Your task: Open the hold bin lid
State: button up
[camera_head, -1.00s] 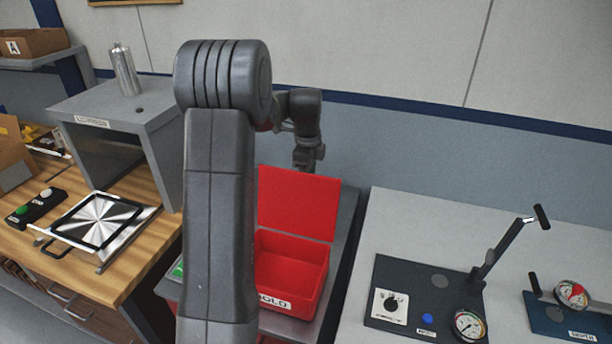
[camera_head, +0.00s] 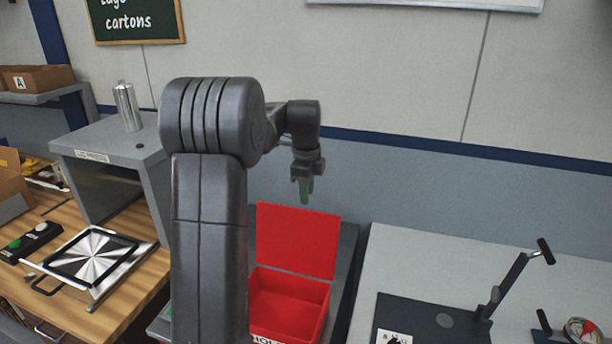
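The red hold bin (camera_head: 290,306) stands on a grey surface in the lower middle of the head view, partly hidden on its left by my arm. Its red lid (camera_head: 297,240) stands upright at the back edge, and the bin's inside shows open and looks empty where visible. My gripper (camera_head: 305,192) hangs pointing down above and just behind the top edge of the lid, apart from it as far as I can see.
A grey table at right carries a dark fixture with a lever (camera_head: 505,287) and a gauge (camera_head: 580,330). At left, a wooden bench (camera_head: 150,272) holds a framed metal plate (camera_head: 92,256), a button box (camera_head: 30,241) and a grey stand (camera_head: 112,141) with a metal cylinder (camera_head: 127,107). A wall rises behind.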

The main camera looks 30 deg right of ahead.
notch_tip(320, 180, up, 7)
jog(key=shift+s+a+r+b, duration=0.2)
jog(key=shift+s+a+b, duration=0.1)
jog(key=shift+a+b, duration=0.1)
jog(key=shift+f, duration=0.15)
notch_tip(320, 180, down, 10)
jog(key=p, duration=0.1)
jog(key=shift+w+d, duration=0.25)
jog(key=shift+d, duration=0.05)
jog(key=shift+f, duration=0.1)
jog(key=shift+a, duration=0.1)
